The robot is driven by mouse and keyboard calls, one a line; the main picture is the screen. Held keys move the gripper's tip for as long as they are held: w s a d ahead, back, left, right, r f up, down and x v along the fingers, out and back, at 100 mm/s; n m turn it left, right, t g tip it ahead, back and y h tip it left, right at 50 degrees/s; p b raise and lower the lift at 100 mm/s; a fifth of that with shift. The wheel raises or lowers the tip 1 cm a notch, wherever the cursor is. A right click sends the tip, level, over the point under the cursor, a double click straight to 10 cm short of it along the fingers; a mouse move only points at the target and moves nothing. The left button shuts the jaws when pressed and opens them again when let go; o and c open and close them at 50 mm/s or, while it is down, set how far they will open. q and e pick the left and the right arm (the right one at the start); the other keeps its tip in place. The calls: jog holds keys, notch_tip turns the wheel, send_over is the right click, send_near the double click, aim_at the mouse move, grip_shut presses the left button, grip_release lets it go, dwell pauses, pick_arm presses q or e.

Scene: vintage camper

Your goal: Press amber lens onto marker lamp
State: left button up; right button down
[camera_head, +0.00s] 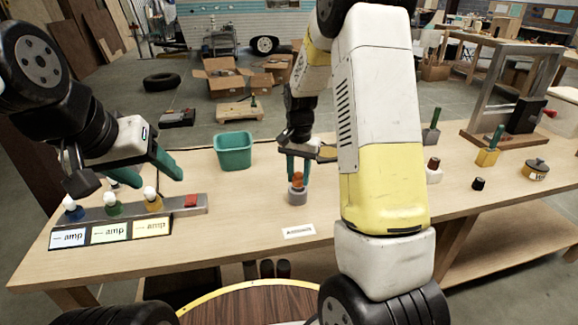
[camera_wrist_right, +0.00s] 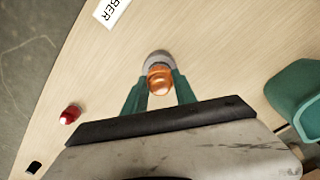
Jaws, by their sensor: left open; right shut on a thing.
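The amber lens (camera_head: 298,178) is between the green fingers of my right gripper (camera_head: 298,168), which is shut on it. Directly below the lens is the round grey base (camera_head: 297,197) of the marker lamp, standing on the table. In the right wrist view the amber lens (camera_wrist_right: 160,80) overlaps the grey base (camera_wrist_right: 155,58), with a green finger of the right gripper (camera_wrist_right: 159,88) on each side. I cannot tell whether the lens is fully seated. My left gripper (camera_head: 150,178) is open and empty above the bulb strip at the left.
The grey strip (camera_head: 180,207) holds several bulbs behind "amp" cards (camera_head: 110,234). A teal bin (camera_head: 234,150) stands behind the lamp to the left. A label (camera_head: 298,231) lies in front. A red-topped piece (camera_wrist_right: 70,114) and several tools stand to the right.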

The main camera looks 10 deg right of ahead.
jog(key=shift+f, duration=0.6)
jog(key=c, duration=0.9)
grip_release()
jog(key=shift+r, duration=3.95)
jog(key=s+r+n+t, duration=0.2)
jog(key=s+r, duration=0.3)
jog(key=s, duration=0.3)
jog(key=s+a+r+n+t+y, duration=0.1)
jog(key=s+r+n+t, duration=0.1)
jog(key=s+r, duration=0.3)
jog(key=s+a+r+n+t+y, duration=0.1)
jog(key=s+r, duration=0.4)
jog(key=s, duration=0.6)
jog(key=shift+s+a+n+t, duration=0.15)
jog(key=shift+n+t, duration=0.45)
jog(key=shift+n, duration=0.4)
